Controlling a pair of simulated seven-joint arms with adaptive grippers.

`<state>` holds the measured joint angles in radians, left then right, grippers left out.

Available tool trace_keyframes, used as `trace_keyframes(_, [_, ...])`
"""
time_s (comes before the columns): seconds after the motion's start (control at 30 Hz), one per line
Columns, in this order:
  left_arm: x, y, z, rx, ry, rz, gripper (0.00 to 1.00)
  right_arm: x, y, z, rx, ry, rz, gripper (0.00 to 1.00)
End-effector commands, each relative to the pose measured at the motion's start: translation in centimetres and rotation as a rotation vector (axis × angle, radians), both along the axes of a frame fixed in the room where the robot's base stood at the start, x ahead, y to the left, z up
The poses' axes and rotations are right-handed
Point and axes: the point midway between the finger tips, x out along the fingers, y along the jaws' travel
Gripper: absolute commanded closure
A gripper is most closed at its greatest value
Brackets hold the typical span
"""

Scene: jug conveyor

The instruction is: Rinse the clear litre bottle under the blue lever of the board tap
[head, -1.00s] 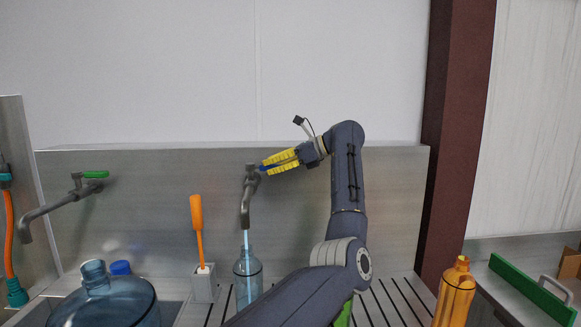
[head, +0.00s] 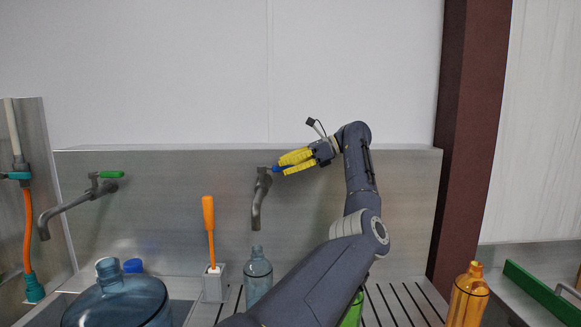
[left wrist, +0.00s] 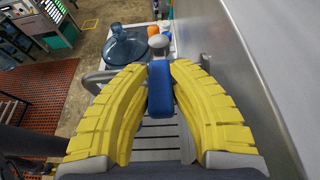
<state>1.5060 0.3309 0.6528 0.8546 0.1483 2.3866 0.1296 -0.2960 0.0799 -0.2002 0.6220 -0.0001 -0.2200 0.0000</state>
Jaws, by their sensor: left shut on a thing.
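The clear bottle (head: 258,278) stands upright on the slatted drainer under the spout of the board tap (head: 257,207), its lower part partly hidden by my arm. No water shows between spout and bottle. My left gripper (head: 282,165) is at the tap's blue lever (head: 277,168), its yellow fingers shut on it. In the left wrist view the blue lever (left wrist: 160,88) sits between both fingers. My right gripper is in neither view.
A large blue jug (head: 118,303) stands at left, near a green-lever tap (head: 70,207). An orange-handled tool (head: 209,225) stands in a grey block. A green item (head: 352,312) is partly behind my arm. An amber bottle (head: 467,300) stands at right.

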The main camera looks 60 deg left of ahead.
Motion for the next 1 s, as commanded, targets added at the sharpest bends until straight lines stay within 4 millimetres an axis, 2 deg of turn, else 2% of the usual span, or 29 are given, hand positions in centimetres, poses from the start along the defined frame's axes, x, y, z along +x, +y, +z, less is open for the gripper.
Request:
trace_keyframes(0.23, [-0.2, 0.2, 0.0, -0.001, -0.001, 0.003, 1.00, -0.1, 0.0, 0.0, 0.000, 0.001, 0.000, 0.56])
trace_keyframes(0.27, [-0.2, 0.2, 0.0, -0.001, -0.001, 0.003, 0.74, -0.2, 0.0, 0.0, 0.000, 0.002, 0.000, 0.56])
trace_keyframes(0.47, [-0.1, 0.1, 0.0, 0.000, -0.001, 0.001, 0.53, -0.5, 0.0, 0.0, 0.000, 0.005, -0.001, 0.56])
trace_keyframes(0.77, [0.1, -0.1, 0.1, -0.001, -0.002, 0.000, 0.53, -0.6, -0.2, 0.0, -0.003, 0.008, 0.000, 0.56])
trace_keyframes(1.0, [1.8, -1.1, 1.0, -0.001, -0.002, -0.002, 0.53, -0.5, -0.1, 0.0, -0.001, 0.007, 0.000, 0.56])
